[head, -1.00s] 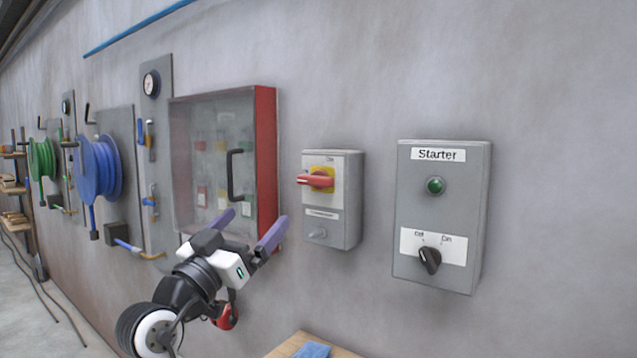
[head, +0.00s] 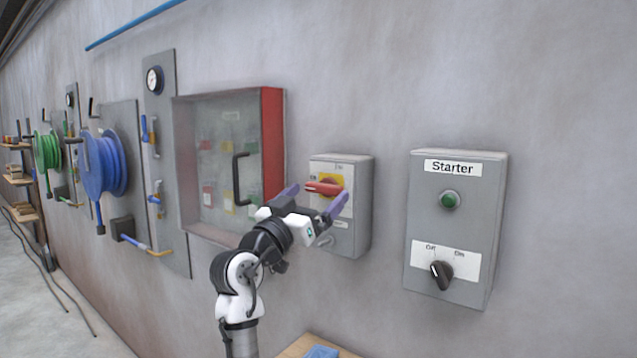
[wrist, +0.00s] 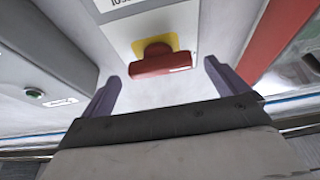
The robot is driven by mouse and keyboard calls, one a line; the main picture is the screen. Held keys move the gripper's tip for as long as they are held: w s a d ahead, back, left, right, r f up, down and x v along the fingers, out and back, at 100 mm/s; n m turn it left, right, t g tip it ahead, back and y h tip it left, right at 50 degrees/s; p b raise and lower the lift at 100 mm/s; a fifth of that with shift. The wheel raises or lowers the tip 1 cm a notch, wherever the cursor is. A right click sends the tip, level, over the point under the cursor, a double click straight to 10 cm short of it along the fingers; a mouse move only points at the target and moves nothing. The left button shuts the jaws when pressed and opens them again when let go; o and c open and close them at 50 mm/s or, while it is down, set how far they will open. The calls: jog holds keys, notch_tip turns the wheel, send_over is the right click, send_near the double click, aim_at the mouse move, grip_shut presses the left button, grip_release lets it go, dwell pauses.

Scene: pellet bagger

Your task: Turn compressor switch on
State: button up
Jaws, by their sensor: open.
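The compressor switch is a grey box (head: 357,215) on the wall with a red rotary handle (head: 323,188) on a yellow plate (head: 331,180). The handle lies roughly horizontal in the head view. My gripper (head: 314,198) is open in front of the box, its purple fingers spread to either side of the handle. In the wrist view the red handle (wrist: 165,61) and yellow plate (wrist: 150,44) sit between and beyond the fingertips of my gripper (wrist: 160,78). I see no contact with the handle. The box's lower label is partly hidden by my gripper.
A grey Starter box (head: 455,225) with a green lamp and black knob is to the right. A red-edged glass cabinet (head: 272,140) with a black handle stands close on the left. A wooden surface with a blue item (head: 321,352) is below.

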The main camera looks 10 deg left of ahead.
jog(key=shift+x, duration=1)
jog(key=c, duration=1)
